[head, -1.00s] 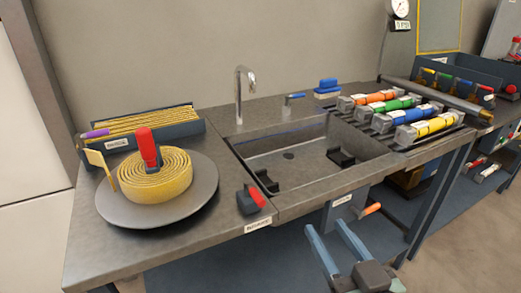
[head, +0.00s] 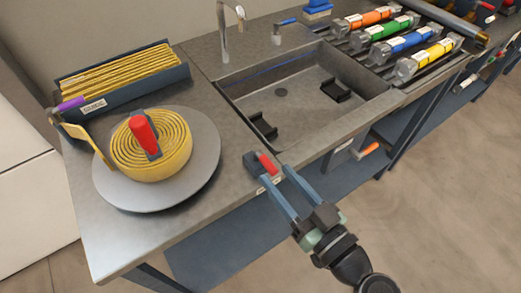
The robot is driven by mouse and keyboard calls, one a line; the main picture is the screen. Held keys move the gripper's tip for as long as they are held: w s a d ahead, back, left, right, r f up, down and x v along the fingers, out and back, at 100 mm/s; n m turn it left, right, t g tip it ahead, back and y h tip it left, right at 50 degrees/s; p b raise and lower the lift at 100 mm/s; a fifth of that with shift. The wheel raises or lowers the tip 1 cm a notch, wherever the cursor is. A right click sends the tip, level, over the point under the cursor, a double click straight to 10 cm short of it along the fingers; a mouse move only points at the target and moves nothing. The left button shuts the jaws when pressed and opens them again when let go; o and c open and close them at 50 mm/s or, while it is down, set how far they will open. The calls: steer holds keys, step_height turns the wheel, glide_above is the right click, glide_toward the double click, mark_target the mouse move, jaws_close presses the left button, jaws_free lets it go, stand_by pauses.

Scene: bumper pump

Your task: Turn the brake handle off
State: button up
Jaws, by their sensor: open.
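The brake handle looks to be the small red lever (head: 268,163) on a dark block (head: 252,164) at the bench's front edge, between the turntable and the sink. A white label is below it, too small to read. My gripper (head: 275,174) is open and empty, with two blue-grey fingers pointing at the lever from the front. The fingertips appear just short of the lever, one towards each side of it. I cannot tell whether they touch the block or hang above the edge.
A grey turntable (head: 203,178) with a coiled yellow strip (head: 176,160) and an upright red handle (head: 143,133) stands left. The sink (head: 300,112), with a tap (head: 222,30), is right of the lever. Rollers (head: 428,60) lie further right. Floor in front is open.

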mark_target(259, 155)
steer(key=x, duration=0.6)
steer(key=shift+w+a+p, duration=0.25)
steer(key=shift+w+p, duration=0.05)
steer(key=shift+p, duration=0.05)
jaws_close()
stand_by(1.1)
